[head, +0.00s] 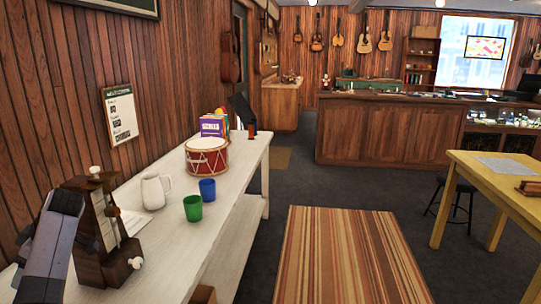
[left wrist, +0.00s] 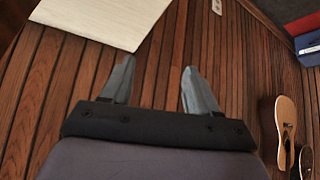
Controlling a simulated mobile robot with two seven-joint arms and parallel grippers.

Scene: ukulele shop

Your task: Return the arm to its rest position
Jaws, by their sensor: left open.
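My left arm (head: 50,250) comes in at the lower left of the head view, raised over the near end of the white bench (head: 232,172), in front of the metronome there. In the left wrist view my left gripper (left wrist: 158,68) has its two grey fingers spread apart with nothing between them. Beyond the fingers are wooden wall boards. A cream panel (left wrist: 103,18) shows at the top left of that view. The fingertips cannot be made out in the head view. My right gripper is in neither view.
On the bench stand a wooden metronome (head: 112,235), a white pitcher (head: 154,191), a green cup (head: 193,208), a blue cup (head: 208,190), a red drum (head: 207,158) and books (head: 213,126). A striped rug (head: 345,255) lies on the floor; a yellow table (head: 500,172) is right.

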